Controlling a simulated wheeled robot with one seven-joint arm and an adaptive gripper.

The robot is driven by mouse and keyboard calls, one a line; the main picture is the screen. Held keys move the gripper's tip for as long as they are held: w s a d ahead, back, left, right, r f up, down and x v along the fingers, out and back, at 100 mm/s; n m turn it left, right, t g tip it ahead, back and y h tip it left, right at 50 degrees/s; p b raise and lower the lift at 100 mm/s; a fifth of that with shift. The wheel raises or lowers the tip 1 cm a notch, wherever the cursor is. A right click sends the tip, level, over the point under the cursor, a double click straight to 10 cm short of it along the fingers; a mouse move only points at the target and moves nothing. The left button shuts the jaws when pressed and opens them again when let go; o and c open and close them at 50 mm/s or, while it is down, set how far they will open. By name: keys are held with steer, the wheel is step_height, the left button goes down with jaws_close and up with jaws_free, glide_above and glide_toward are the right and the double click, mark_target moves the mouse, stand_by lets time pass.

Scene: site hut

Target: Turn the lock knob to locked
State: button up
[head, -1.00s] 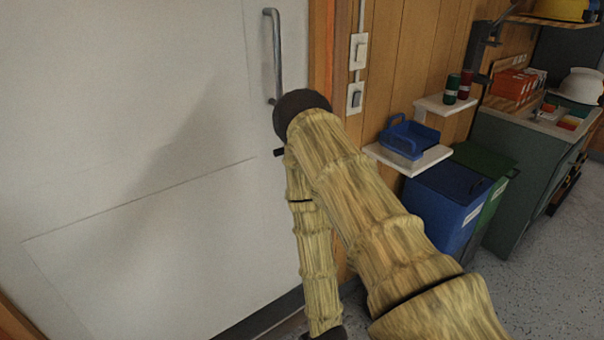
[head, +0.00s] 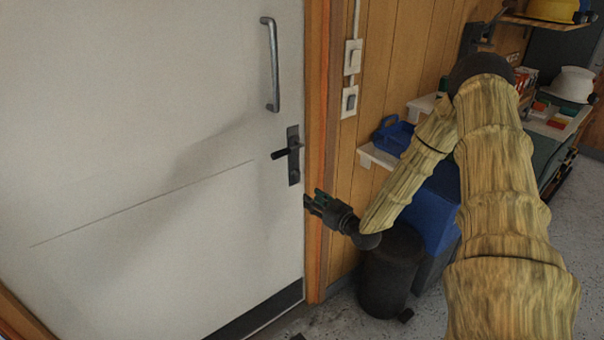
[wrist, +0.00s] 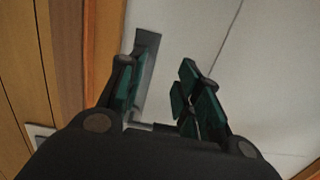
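The white door (head: 150,130) is shut in its frame, as far as the head view shows. A dark lock plate (head: 293,136) with a black lever (head: 280,154) sits near its right edge. I cannot make out the lock knob clearly; the plate's lower part is small and dark. My gripper (head: 312,198) is empty, just right of and below the plate, near the door's edge. In the wrist view the fingers of my gripper (wrist: 155,64) are apart, and part of the lock plate (wrist: 147,55) shows between and beyond them.
A long pull handle (head: 273,65) is above the lever. Light switches (head: 349,101) are on the wood wall to the right. A shelf with a blue tote (head: 392,135), a blue bin (head: 440,205) and a black bin (head: 388,275) stand right of the door, near my arm.

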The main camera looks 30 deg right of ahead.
mark_target(300, 175)
steer(key=shift+t, duration=0.5)
steer(key=w+r, duration=0.1)
steer(key=w, duration=0.2)
steer(key=w+d+p, duration=0.1)
steer(key=w, duration=0.3)
steer(key=w+r+p, duration=0.1)
steer(key=w, duration=0.3)
steer(key=shift+d+r, duration=0.3)
steer(key=shift+r, duration=0.05)
jaws_close()
